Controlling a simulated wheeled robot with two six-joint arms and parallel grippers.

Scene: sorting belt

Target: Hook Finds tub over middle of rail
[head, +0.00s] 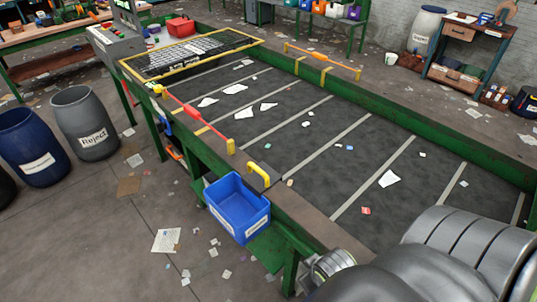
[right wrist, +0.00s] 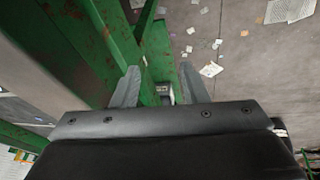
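A blue open tub (head: 238,212) with a white label stands upright on a green shelf (head: 268,240) outside the near edge of the belt. The label is too small to read. A red rail (head: 196,110) with yellow ends runs along the near belt edge, up and left of the tub, and the two are apart. An orange rail (head: 320,61) runs along the far edge. My right gripper (right wrist: 160,88) shows in the right wrist view, fingers apart with nothing held between them. My left gripper is out of view.
A yellow handle (head: 258,171) stands on the belt edge just behind the tub. Scraps lie on the dark belt (head: 330,115). A grey Reject barrel (head: 85,122) and a blue barrel (head: 32,147) stand at left. My arm covers the lower right.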

